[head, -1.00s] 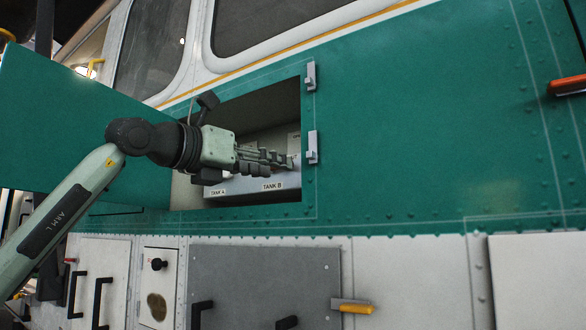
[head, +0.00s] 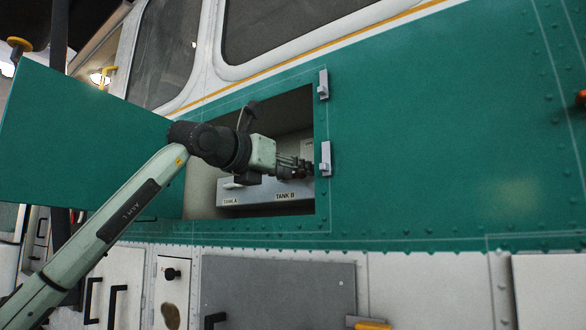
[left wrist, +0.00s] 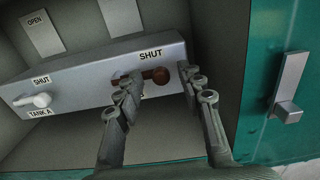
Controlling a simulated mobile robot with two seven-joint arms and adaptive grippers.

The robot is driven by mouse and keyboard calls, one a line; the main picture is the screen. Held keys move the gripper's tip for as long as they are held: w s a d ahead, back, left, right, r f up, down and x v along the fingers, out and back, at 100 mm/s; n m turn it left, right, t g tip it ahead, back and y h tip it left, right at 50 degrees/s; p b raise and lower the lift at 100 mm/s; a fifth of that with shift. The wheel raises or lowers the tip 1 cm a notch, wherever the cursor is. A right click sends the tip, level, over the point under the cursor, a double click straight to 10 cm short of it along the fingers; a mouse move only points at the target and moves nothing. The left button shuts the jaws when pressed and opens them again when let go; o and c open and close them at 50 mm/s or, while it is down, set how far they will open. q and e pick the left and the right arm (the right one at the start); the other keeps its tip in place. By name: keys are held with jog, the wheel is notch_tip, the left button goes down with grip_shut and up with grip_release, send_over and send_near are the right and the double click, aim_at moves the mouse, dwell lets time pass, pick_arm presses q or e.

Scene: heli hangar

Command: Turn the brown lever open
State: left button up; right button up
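The brown lever (left wrist: 158,76) shows in the left wrist view on the front of a grey box (left wrist: 88,83), below a SHUT label (left wrist: 150,55). It lies about sideways, its round knob to the right. My left gripper (left wrist: 165,85) is open, one finger on each side of the knob in the picture; I cannot tell whether they touch it. The near finger hides part of the lever. In the head view, my left gripper (head: 296,167) reaches into the compartment above the TANK B label (head: 285,196), and the lever is hidden. My right gripper is not in view.
A white lever (left wrist: 35,101) sits at TANK A on the box's left, under another SHUT label (left wrist: 41,81). An OPEN label (left wrist: 38,20) is on the back wall. The green door (head: 85,140) stands open at left. Latches (head: 325,158) line the right edge.

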pick_arm(q)
grip_shut()
